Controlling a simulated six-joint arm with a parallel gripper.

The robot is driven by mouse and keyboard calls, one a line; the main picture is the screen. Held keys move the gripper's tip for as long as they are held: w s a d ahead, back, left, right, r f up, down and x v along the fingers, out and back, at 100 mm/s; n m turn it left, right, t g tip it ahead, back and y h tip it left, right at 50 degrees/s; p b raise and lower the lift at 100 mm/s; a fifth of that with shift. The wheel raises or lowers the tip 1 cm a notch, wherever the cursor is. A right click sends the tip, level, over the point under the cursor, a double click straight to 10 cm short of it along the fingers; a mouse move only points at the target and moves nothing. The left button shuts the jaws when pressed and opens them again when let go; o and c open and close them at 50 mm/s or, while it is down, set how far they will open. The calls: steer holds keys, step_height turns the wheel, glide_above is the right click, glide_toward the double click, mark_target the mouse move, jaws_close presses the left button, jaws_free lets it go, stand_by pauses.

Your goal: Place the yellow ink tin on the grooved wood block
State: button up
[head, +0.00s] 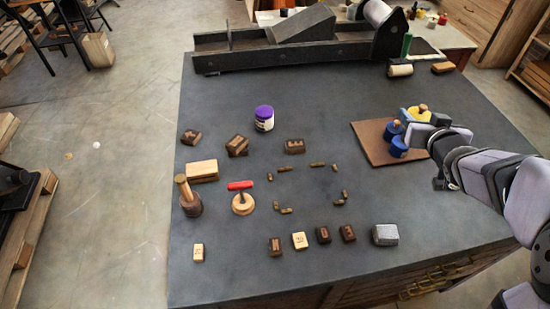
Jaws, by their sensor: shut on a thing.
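The yellow ink tin (413,113) shows at the right, above the brown board, with a wooden knob beside it. My gripper (415,130) is at it, shut on the tin; the fingers are small and partly hidden by my wrist. I cannot clearly tell which piece is the grooved wood block. Dark wood blocks with cut tops stand at the left and middle: one at the far left (191,137), one tilted-looking block (237,145) and one further right (294,146). A pale, longer wood block (202,170) lies in front of the left ones.
Blue knobbed tins (398,148) stand on the brown board (372,147) close to my gripper. Small type pieces lie in front. A press (290,50) fills the back.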

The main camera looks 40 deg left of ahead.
steer(key=a+r+n+g+y+b, duration=0.1)
steer(key=a+r+n+g+y, duration=0.15)
steer(key=a, duration=0.55)
steer(key=a+r+n+g+y, duration=0.2)
steer(key=a+n, duration=0.1)
steer(key=a, duration=0.5)
steer(key=n+g+b, duration=0.3)
steer(key=n+g, duration=1)
steer(key=g, duration=0.2)
glide_above(200, 168)
step_height(200, 168, down, 9)
steer(key=shift+y, duration=0.45)
steer(key=shift+a+f+p, duration=0.1)
steer(key=shift+f+p, duration=0.45)
steer(key=shift+f, duration=4.5)
steer(key=shift+f, duration=0.1)
steer(key=o, duration=0.9)
steer(key=shift+f, duration=0.2)
steer(key=shift+c, duration=0.2)
steer(key=o, duration=0.4)
